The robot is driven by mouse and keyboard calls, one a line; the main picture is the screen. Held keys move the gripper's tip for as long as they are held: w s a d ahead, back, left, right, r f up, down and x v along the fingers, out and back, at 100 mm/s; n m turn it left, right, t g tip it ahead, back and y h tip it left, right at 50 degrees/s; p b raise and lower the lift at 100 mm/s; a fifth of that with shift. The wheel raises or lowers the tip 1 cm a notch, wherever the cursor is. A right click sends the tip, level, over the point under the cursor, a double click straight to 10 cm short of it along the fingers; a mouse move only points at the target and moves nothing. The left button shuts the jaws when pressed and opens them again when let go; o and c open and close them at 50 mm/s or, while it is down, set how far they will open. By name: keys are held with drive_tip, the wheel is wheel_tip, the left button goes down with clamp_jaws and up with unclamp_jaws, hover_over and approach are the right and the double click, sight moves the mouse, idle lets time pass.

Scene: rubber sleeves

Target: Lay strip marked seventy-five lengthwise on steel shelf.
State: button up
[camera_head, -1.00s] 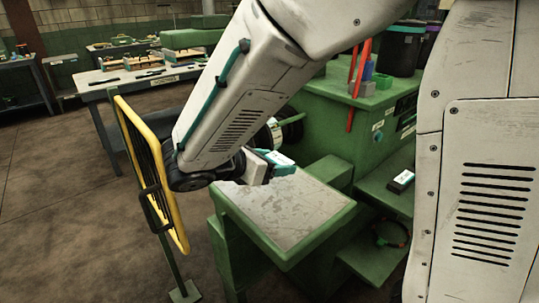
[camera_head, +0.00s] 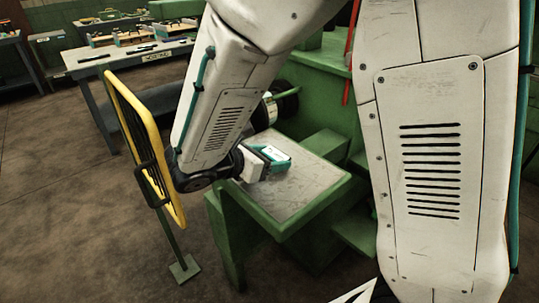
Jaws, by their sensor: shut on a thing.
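My gripper (camera_head: 265,160) has teal fingers and is low over the back left part of the steel shelf (camera_head: 293,205), a scuffed grey plate in a green frame. It is shut on a small strip (camera_head: 275,153) with a white label. The label faces up, but its marking is too small to read. Much of the strip is hidden by the fingers, and I cannot tell whether it touches the plate. The front and right of the plate are bare.
A yellow-framed mesh guard (camera_head: 147,150) on a post stands close to the left of my arm. A green machine body (camera_head: 318,95) rises behind the shelf. A workbench (camera_head: 130,60) with several items stands at the back left. My own arm covers the right.

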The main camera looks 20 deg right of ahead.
drive_tip(key=shift+f, duration=0.55)
drive_tip(key=o, duration=1)
drive_tip(key=shift+o, duration=0.2)
